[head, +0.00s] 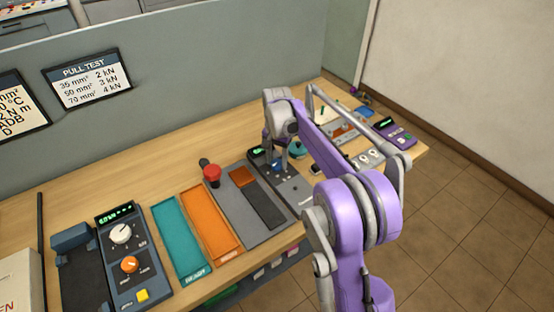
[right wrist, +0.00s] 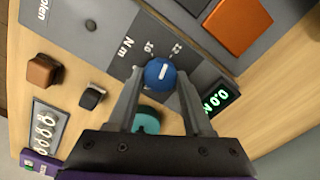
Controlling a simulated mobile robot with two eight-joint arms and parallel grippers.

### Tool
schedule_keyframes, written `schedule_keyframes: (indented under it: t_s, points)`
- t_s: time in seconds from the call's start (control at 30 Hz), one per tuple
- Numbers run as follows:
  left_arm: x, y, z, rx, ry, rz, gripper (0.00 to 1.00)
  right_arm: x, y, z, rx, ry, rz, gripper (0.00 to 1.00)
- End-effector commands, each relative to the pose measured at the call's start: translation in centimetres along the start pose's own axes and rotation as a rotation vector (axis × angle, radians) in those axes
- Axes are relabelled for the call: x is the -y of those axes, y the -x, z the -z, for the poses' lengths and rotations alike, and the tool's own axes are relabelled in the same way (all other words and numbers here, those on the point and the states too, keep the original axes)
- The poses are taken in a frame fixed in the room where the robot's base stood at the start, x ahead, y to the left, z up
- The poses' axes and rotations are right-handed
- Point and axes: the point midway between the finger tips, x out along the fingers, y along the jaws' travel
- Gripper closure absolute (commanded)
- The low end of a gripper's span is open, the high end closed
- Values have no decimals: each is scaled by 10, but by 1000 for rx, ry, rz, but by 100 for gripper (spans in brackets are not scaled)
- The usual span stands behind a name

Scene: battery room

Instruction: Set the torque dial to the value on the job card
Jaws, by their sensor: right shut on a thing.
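The blue torque dial (right wrist: 159,73) has a white pointer line and sits on a grey panel marked "N m", with small scale numbers beside it. My right gripper (right wrist: 160,80) has one finger on each side of the dial and is shut on it. In the head view the right gripper (head: 281,160) reaches down onto the panel, mostly hiding the dial. A green display (right wrist: 217,98) beside it reads about 0.0. A card (head: 18,105) on the partition at far left is cut off; "2 N m" seems to show in part. My left gripper is out of view.
A red knob (head: 211,174), teal tray (head: 181,240) and orange tray (head: 209,224) lie left of the panel. A control unit (head: 128,255) with white and orange knobs stands at front left. A purple device (head: 394,132) sits at the far right end. A "PULL TEST" card (head: 88,78) hangs behind.

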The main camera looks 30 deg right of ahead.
Motion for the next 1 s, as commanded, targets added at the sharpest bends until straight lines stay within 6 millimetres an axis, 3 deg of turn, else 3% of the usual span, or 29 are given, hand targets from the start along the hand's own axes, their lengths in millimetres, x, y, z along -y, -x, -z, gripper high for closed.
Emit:
schedule_keyframes:
  t_s: [0.4,1.0]
  points:
    - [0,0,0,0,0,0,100,0,0,0,0,-232,0,100]
    - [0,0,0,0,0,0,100,0,0,0,0,-283,0,100]
